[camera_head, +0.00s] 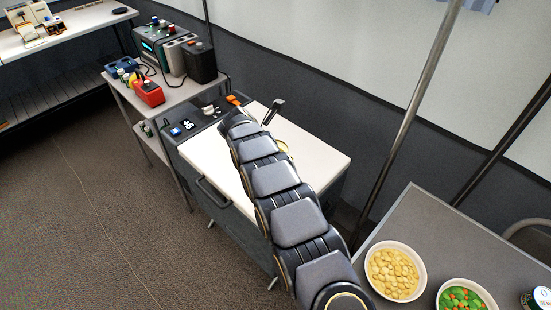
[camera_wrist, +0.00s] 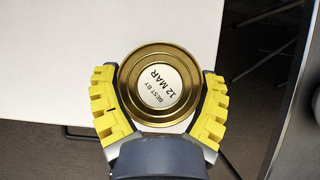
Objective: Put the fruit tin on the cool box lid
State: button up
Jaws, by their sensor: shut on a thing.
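The fruit tin (camera_wrist: 185,62), a round gold tin, shows end-on in the wrist view, with a white "BEST BY 12 MAR" label. My gripper (camera_wrist: 160,95) has its yellow ridged fingers closed on either side of it. The white cool box lid (camera_wrist: 60,60) lies behind the tin, which overlaps the lid's corner in this view. I cannot tell whether the tin touches the lid. In the head view, the lid (camera_head: 313,154) is shut on the dark cool box, and my arm crosses over it.
A grey table at lower right holds a bowl of pale yellow food (camera_head: 395,271), a bowl of green and orange vegetables (camera_head: 465,297) and another tin (camera_head: 541,298). A metal pole (camera_head: 412,110) stands behind. A side table at left carries a red device (camera_head: 149,93) and dark boxes.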

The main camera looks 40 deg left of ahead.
jog(key=shift+w+a+f, duration=0.1)
jog(key=shift+f, duration=0.8)
jog(key=shift+w+a+f, duration=0.1)
jog(key=shift+f, duration=0.75)
jog(key=shift+f, duration=0.15)
jog(key=o, duration=1)
jog(key=shift+d, duration=0.1)
